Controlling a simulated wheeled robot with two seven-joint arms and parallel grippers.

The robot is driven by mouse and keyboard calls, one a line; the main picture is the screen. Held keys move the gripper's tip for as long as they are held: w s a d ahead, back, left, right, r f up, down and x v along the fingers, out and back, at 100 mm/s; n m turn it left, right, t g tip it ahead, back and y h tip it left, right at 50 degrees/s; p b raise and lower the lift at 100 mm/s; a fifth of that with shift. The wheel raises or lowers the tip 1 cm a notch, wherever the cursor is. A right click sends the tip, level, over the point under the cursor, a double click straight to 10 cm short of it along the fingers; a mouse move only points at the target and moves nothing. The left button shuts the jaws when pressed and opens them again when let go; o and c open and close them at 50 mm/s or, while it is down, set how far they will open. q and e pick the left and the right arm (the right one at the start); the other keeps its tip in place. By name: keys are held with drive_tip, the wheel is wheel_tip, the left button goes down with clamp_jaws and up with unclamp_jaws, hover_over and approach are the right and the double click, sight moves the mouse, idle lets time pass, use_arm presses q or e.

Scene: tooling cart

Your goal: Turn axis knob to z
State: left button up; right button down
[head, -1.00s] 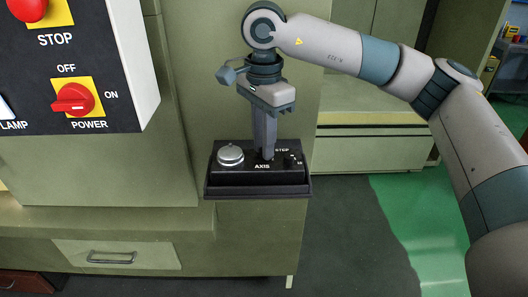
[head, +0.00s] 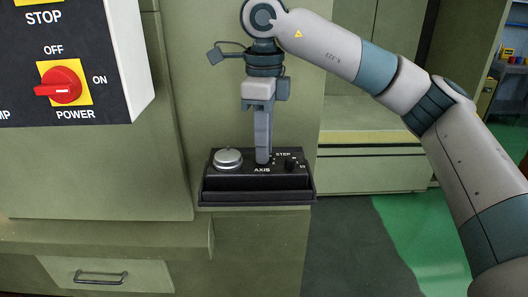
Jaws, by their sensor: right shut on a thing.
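A black control box (head: 257,184) sits on a ledge of the green cabinet. It carries a silver dial (head: 228,158) on the left, the label AXIS in the middle and a small black STEP knob (head: 291,164) on the right. My right gripper (head: 263,158) points straight down just above the AXIS label. Its fingers are shut on the axis knob, which they hide, so its pointed setting cannot be read. My left gripper is not in view.
A panel at the upper left has a red POWER switch (head: 60,87) and a STOP label. A drawer handle (head: 100,278) is at the lower left. Green and dark floor is open at the lower right.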

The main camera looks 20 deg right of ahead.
drive_tip(key=m+b, duration=0.1)
drive_tip(key=m, duration=0.1)
drive_tip(key=shift+m, duration=0.3)
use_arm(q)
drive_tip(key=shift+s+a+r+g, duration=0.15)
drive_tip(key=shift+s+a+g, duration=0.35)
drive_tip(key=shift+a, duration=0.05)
use_arm(e)
drive_tip(key=shift+m, duration=0.4)
drive_tip(key=c, duration=1.6)
unclamp_jaws()
drive_tip(key=shift+c, duration=0.2)
drive_tip(key=shift+r, duration=0.1)
